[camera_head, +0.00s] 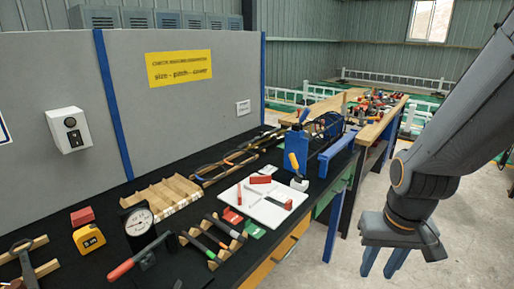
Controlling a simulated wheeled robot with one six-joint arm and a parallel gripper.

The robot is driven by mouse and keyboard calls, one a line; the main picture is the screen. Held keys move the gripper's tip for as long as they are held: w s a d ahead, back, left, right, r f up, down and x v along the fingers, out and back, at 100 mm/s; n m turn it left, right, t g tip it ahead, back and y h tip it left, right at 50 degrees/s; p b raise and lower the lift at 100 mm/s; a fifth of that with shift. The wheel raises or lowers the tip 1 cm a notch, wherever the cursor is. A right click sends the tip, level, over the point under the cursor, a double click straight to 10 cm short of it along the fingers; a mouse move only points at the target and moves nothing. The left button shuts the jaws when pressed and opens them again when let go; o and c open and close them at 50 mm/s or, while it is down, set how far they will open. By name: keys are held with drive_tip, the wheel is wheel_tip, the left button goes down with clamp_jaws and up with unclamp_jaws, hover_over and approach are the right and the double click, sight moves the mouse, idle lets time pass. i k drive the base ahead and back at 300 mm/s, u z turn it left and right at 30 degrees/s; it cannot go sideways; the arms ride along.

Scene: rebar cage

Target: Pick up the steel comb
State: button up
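I cannot make out the steel comb for certain.
The black-topped bench (163,223) carries a wooden slatted rack (161,198), a round dial gauge (139,222), a yellow tape measure (89,239), several handled tools (209,240) and a blue machine (322,128). A grey panel (190,110) stands behind. Floor at the right is free.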

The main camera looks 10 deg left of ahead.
sight(260, 133)
drive_tip(key=z, duration=0.9)
drive_tip(key=i, duration=1.95)
drive_tip(key=u, duration=0.9)
